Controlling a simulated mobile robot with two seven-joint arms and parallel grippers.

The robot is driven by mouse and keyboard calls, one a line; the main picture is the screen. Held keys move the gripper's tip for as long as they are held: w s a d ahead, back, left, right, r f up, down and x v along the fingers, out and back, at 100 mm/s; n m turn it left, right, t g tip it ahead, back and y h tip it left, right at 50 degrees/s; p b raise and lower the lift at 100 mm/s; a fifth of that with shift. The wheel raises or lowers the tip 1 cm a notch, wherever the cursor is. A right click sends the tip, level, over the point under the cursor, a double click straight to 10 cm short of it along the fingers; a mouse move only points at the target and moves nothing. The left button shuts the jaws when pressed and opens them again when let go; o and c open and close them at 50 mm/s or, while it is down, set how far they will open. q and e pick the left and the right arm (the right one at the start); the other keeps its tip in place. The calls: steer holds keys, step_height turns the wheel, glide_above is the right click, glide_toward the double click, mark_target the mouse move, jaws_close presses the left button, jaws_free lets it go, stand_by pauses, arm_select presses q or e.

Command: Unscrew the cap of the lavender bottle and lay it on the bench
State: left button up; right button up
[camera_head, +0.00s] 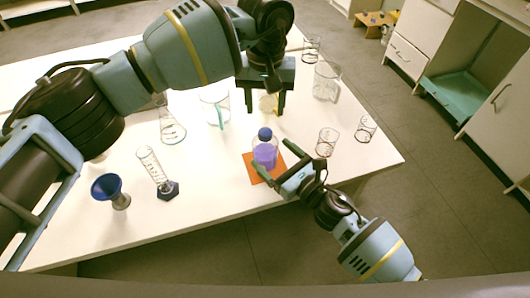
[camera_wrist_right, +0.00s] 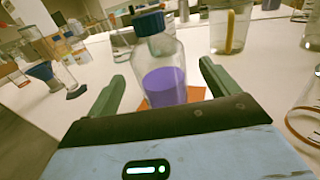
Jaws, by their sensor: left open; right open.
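The bottle (camera_head: 264,154) is clear, holds purple liquid and has a blue cap (camera_head: 265,134) on top. It stands upright on an orange mat (camera_head: 253,173) near the bench's front edge. My right gripper (camera_head: 282,165) is open at the bottle's lower right. In the right wrist view the bottle (camera_wrist_right: 162,78) shows between and beyond its two open fingers, with the blue cap (camera_wrist_right: 149,23) at the top. My left gripper (camera_head: 266,112) is open, fingers pointing down, above and behind the cap in the head view, apart from it. I cannot read a label.
The white bench (camera_head: 225,185) holds several glass vessels. A cylinder (camera_head: 155,172) and a blue funnel (camera_head: 107,187) stand left. Two small beakers (camera_head: 327,143) (camera_head: 366,128) stand right, and a larger beaker (camera_head: 326,82) behind. Bare bench lies between the bottle and the cylinder.

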mark_target(265, 132)
steer(key=shift+x, duration=2.15)
steer(key=c, duration=1.9)
arm_select(q)
steer(key=m, duration=0.4)
steer(key=shift+m, duration=0.3)
arm_select(e)
jaws_close()
arm_select(q)
steer(key=shift+f, duration=0.1)
steer(key=shift+f, duration=3.9)
